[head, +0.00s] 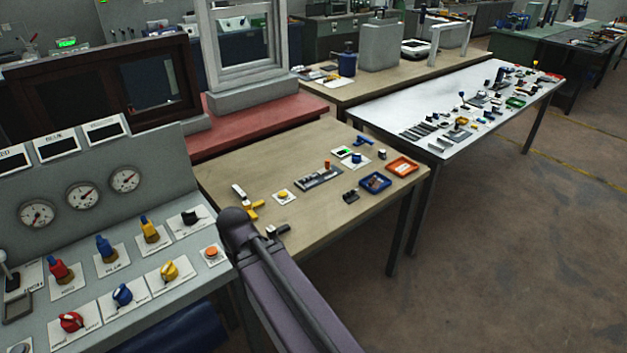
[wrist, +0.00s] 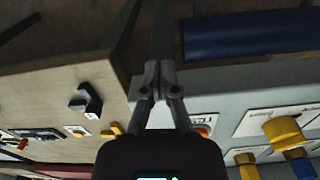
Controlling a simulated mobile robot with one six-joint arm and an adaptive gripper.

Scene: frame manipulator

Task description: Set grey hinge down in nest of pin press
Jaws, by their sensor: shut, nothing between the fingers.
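My gripper (wrist: 160,72) is shut and empty in the wrist view. Its fingertips meet near the corner between the wooden table and the grey control console. In the head view my arm crosses the lower middle, and I cannot make out the fingers. I cannot pick out the grey hinge for certain. A small dark grey and black piece (head: 278,231) lies near the wooden table's front edge; it also shows in the wrist view (wrist: 85,103), left of the fingers. A long grey fixture (head: 318,177) with an orange part sits mid-table; I cannot tell whether it is the pin press.
The wooden table (head: 225,178) also holds an orange tray (head: 402,167), a blue tray (head: 375,183) and a yellow button (head: 284,196). The console (head: 150,205) with knobs and levers stands close on the left. A white table (head: 390,104) with many small parts is behind right.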

